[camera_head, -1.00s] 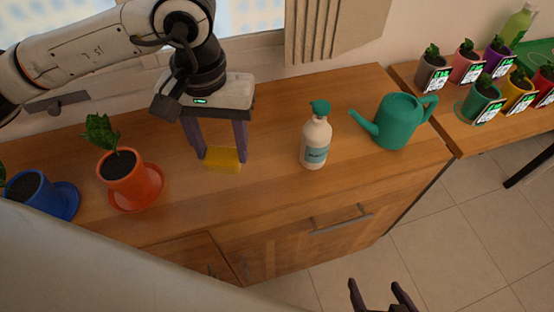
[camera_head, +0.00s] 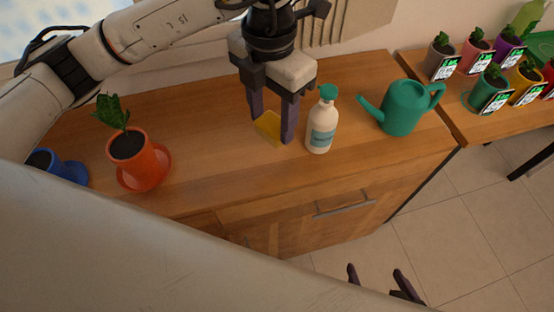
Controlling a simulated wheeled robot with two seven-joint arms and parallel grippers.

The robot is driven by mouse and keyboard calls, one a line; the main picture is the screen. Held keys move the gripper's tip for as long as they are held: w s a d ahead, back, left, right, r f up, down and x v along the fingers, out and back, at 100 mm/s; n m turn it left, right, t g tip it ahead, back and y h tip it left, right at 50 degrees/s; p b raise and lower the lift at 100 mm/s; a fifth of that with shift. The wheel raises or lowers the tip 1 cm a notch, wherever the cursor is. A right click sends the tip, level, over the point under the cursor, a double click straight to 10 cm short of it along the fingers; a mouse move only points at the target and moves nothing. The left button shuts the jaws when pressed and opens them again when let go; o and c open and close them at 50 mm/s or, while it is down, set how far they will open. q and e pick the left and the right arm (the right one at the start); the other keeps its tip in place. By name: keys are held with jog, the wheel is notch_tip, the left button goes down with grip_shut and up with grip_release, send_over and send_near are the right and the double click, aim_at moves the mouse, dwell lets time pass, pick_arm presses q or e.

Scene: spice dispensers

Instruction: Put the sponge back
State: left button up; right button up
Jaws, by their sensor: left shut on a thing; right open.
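A yellow sponge (camera_head: 268,127) is between the fingers of my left gripper (camera_head: 270,138), which is shut on it. The sponge is tilted and close over the wooden cabinet top; I cannot tell whether it touches the wood. A white spray bottle (camera_head: 321,128) with a teal top stands upright just right of my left gripper. My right gripper (camera_head: 377,272) is open and empty at the bottom edge, low in front of the cabinet and over the floor.
A teal watering can (camera_head: 402,112) stands on the wooden cabinet (camera_head: 225,180) right of the bottle. An orange potted plant (camera_head: 138,160) on its saucer and a blue pot (camera_head: 58,165) stand at left. A second table with several small labelled pots is at far right. The cabinet's middle-left is clear.

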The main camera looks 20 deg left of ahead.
pick_arm(q)
jog(key=shift+w+d+n, duration=0.1)
jog(key=shift+d+n, duration=0.2)
jog(key=shift+n, duration=0.8)
jog(key=shift+f+n, duration=0.25)
jog(key=shift+n, duration=0.05)
notch_tip(320, 180, down, 9)
jog(key=shift+r+p, duration=0.1)
jog(key=shift+p, duration=0.35)
jog(key=shift+f, duration=0.3)
jog(key=shift+f, duration=0.1)
jog(key=shift+f+b, duration=0.15)
jog(key=shift+b, duration=0.15)
jog(key=o, duration=1)
jog(key=shift+r, duration=0.2)
